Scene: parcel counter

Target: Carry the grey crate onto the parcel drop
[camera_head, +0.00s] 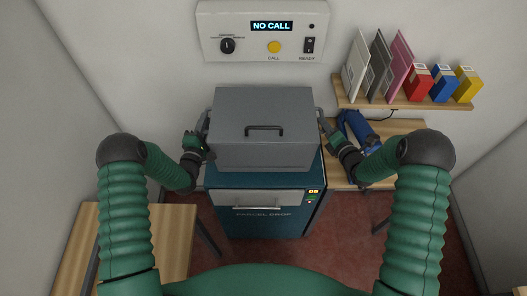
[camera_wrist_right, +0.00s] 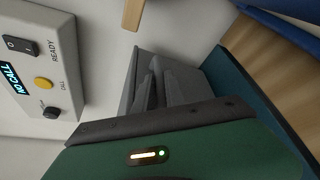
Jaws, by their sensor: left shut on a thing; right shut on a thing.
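The grey crate (camera_head: 262,145), with a dark handle, is at the top of the teal parcel drop (camera_head: 265,222) in the head view. It covers most of the drop's top; I cannot tell whether it rests there or hangs just above. My left gripper (camera_head: 206,132) is shut on the crate's left side. My right gripper (camera_head: 324,128) is shut on its right side. In the right wrist view the grey crate (camera_wrist_right: 126,82) shows behind the dark fingers, beside the teal top of the drop (camera_wrist_right: 232,82).
A wall panel (camera_head: 224,20) reading "NO CALL" is behind the crate. A shelf (camera_head: 400,105) with folders and coloured boxes is at the right. A blue object (camera_head: 360,128) lies on the wooden table (camera_head: 398,128) below it. Another wooden table (camera_head: 172,240) stands at the front left.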

